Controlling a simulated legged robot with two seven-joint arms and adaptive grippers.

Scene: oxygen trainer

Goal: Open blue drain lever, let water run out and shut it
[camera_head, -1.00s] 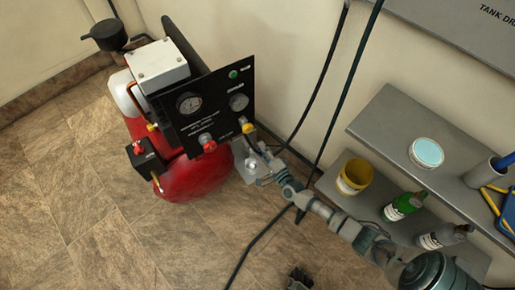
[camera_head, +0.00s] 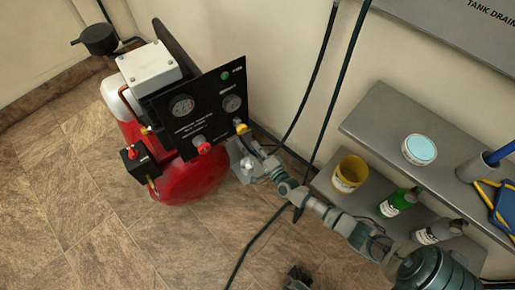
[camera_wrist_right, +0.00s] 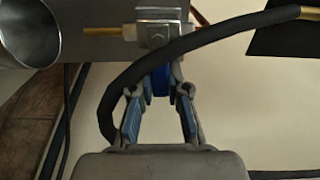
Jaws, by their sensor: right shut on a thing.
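The red compressor tank (camera_head: 190,182) stands on the floor at the left of the head view. The blue drain lever (camera_wrist_right: 161,78) shows in the wrist view, below a metal valve block (camera_wrist_right: 158,30) with a brass pin. My right gripper (camera_wrist_right: 160,90) is shut on the lever, its two fingers on either side of it. In the head view my right gripper (camera_head: 252,166) is beside the tank, below the black panel, and the lever cannot be made out. A dark part (camera_head: 298,278) at the bottom edge looks like my left gripper; its jaws are unclear. No running water is visible.
A black gauge panel (camera_head: 209,112) with knobs is above the tank. A black hose (camera_wrist_right: 150,60) arches over the fingers in the wrist view. Grey shelves (camera_head: 375,120) at the right hold a yellow cup (camera_head: 349,174) and bottles, close to my right arm. Floor at left is clear.

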